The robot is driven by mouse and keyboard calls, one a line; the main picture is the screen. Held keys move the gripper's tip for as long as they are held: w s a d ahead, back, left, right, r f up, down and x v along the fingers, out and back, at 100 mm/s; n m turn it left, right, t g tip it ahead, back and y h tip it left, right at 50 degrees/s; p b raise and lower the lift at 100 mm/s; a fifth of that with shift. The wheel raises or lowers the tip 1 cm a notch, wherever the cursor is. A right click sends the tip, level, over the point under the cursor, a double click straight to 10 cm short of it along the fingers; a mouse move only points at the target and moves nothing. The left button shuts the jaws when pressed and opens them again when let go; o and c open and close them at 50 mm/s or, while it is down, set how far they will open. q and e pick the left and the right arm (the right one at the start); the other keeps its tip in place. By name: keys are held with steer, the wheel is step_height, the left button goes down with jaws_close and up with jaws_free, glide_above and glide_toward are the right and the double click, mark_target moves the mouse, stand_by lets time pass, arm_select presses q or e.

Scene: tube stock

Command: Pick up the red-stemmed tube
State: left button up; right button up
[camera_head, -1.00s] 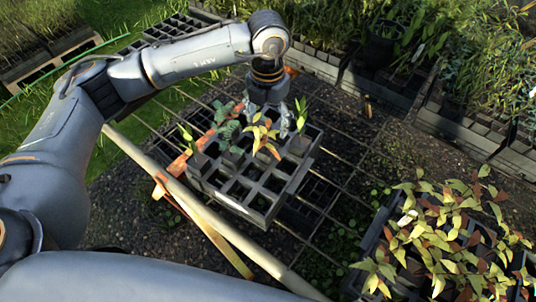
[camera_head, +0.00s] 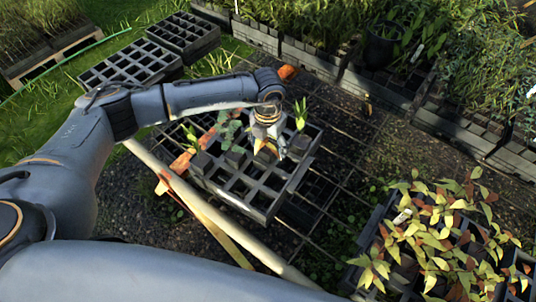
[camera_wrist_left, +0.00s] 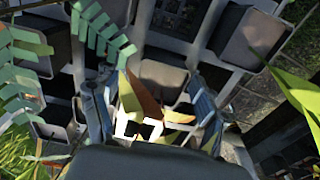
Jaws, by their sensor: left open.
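A plant tube with yellow and orange-red leaves (camera_head: 262,146) stands in the grey cell tray (camera_head: 239,208) in the middle of the head view; the arm partly hides it. My left gripper (camera_head: 267,138) is open and points down right over this plant. In the left wrist view the two fingers of the gripper (camera_wrist_left: 150,92) stand apart, with the orange and yellow leaves (camera_wrist_left: 150,106) between them. The pot's dark square top (camera_wrist_left: 161,76) shows just beyond the leaves. The stem is mostly hidden. My right gripper is not in view.
In the same tray, a blue-green fern (camera_head: 228,132) stands left of the plant and a broad-leaved green plant (camera_head: 301,114) right. Both come close to the gripper in the wrist view. An empty tray (camera_head: 128,66) is at back left; a yellow-red leafy crop (camera_head: 440,235) fills the lower right.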

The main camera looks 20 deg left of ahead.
arm_select(q)
jaws_close()
steer(key=shift+r, duration=0.15)
